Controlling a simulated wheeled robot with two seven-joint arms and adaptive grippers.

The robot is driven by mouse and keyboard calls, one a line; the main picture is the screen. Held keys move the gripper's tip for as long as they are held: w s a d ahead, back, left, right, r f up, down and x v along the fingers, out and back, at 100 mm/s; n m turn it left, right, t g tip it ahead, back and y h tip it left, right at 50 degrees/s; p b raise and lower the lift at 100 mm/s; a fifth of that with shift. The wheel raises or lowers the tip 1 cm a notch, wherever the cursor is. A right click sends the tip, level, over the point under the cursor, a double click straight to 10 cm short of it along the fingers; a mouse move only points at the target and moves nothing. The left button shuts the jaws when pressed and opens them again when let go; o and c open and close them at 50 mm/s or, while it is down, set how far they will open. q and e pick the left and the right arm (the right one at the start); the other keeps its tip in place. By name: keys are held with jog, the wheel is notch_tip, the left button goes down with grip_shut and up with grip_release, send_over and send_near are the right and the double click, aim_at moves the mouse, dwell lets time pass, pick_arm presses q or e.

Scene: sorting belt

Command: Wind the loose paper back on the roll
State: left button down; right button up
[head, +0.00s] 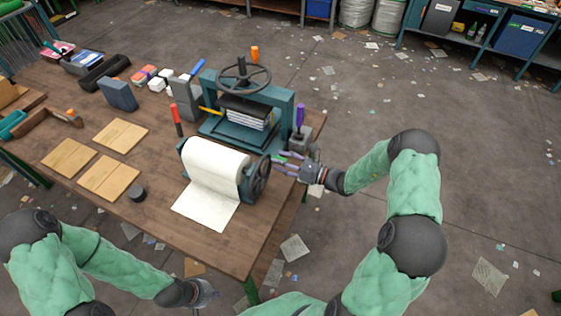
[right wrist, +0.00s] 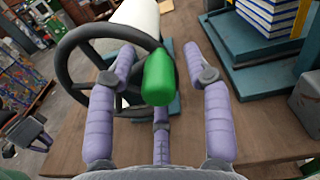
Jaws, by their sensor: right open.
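The white paper roll (head: 215,160) sits in a blue-green stand near the table's front right. A loose sheet (head: 207,205) hangs from it and lies on the table. A dark handwheel (head: 258,179) is on the roll's right side. In the right wrist view the wheel (right wrist: 95,60) has a green handle (right wrist: 158,75) that points toward me. My right gripper (head: 284,162) is at the wheel; its purple fingers (right wrist: 160,90) are open, on either side of the green handle. My left gripper (head: 210,293) is low, off the table's front edge; its fingers are too small to judge.
A blue-green press (head: 240,130) with a wheel on top stands just behind the roll. Boxes and tools stand farther back. Paper scraps litter the floor.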

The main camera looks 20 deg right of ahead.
jog(key=shift+w+a, duration=0.1)
jog(key=shift+w, duration=0.05)
grip_shut()
jog(key=shift+f, duration=0.1)
